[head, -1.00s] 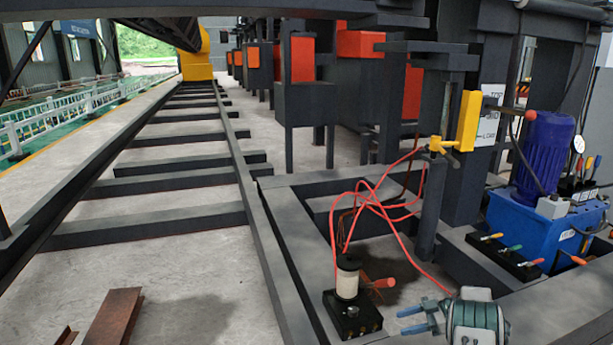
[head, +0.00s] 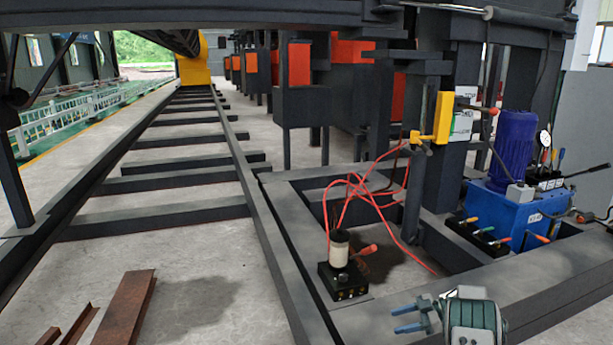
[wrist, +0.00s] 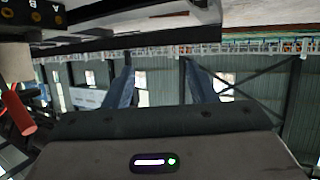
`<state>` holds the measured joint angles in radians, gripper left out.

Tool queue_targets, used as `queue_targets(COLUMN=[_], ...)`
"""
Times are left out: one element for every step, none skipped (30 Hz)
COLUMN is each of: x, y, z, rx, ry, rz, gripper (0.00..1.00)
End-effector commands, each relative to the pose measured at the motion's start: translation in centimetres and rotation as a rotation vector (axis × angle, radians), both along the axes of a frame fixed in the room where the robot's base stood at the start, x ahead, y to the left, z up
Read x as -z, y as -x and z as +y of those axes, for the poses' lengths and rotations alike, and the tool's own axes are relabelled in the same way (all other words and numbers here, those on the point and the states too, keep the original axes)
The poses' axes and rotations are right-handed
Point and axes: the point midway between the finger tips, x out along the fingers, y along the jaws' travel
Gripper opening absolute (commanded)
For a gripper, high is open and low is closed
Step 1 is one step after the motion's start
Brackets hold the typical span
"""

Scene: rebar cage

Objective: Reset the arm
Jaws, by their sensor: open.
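My gripper (head: 402,319) is at the bottom right of the head view, with its two blue fingers pointing left. The fingers are apart and nothing is between them. In the wrist view, the two blue fingers of my gripper (wrist: 158,85) stand wide apart, with a grey wall and windows behind them. A black box with a white cylinder (head: 339,254) and a red-orange handle (head: 366,250) stands on the dark steel frame, up and left of my gripper. The cylinder shows at the left edge of the wrist view (wrist: 14,62).
A blue hydraulic unit (head: 505,214) with a motor stands at right. Red cables (head: 362,195) run over the frame (head: 290,235). Rusty steel pieces (head: 127,308) lie on the floor at lower left. A yellow clamp (head: 443,118) sits on a post. Floor left of the frame is mostly clear.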

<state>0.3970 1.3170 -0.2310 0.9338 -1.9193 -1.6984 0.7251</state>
Motion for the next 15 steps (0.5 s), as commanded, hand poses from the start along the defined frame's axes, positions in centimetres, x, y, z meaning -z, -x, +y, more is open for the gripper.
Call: queue_targets(x=[-1.4, -2.0, -2.6, -3.3, -4.0, -4.9, -5.6, -6.3, -7.5, -8.2, -9.2, -10.5, -11.6, -12.8, -14.5], y=[-0.7, -1.0, -1.5, -1.9, -2.3, -2.8, -3.2, -3.6, -4.2, -4.6, -5.1, -5.8, -6.3, -6.8, -7.5], z=[0.3, 0.3, 0.4, 0.4, 0.4, 0.4, 0.5, 0.5, 0.6, 0.7, 0.8, 0.9, 0.9, 1.0, 1.1], rx=[0.019, 0.032, 0.05, 0.066, 0.082, 0.104, 0.121, 0.138, 0.163, 0.182, 0.204, 0.232, 0.256, 0.282, 0.32], ry=[0.005, 0.007, 0.013, 0.015, 0.019, 0.024, 0.028, 0.031, 0.036, 0.042, 0.046, 0.052, 0.056, 0.062, 0.069], rz=[-0.023, -0.035, -0.05, -0.064, -0.078, -0.096, -0.111, -0.124, -0.146, -0.161, -0.178, -0.2, -0.218, -0.236, -0.263], gripper=[0.51, 0.51, 0.51, 0.51, 0.51, 0.51, 0.51, 0.51, 0.51, 0.51, 0.51, 0.51, 0.51, 0.51, 0.51])
